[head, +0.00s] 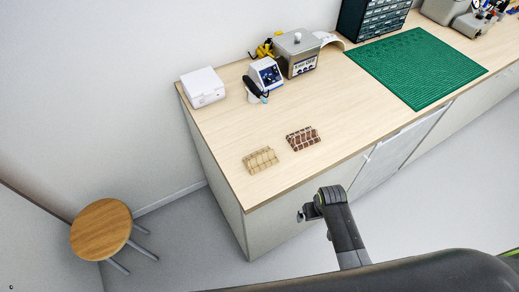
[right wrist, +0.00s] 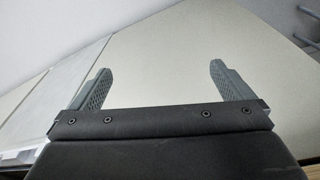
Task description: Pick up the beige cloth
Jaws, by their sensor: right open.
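The beige cloth (head: 261,160) lies as a folded, checked bundle near the front left edge of the wooden bench top in the head view. My right gripper (head: 304,213) is in front of the bench and apart from the cloth, to its lower right in the picture. In the right wrist view, its two fingers (right wrist: 160,68) are wide apart with nothing between them. The cloth does not show in that view. My left gripper is not in view.
A brown checked cloth (head: 303,138) lies just right of the beige one. Behind are a white box (head: 202,87), a blue-and-white soldering station (head: 266,75) and a metal tank (head: 297,53). A green mat (head: 416,67) lies right. A round stool (head: 101,229) stands left.

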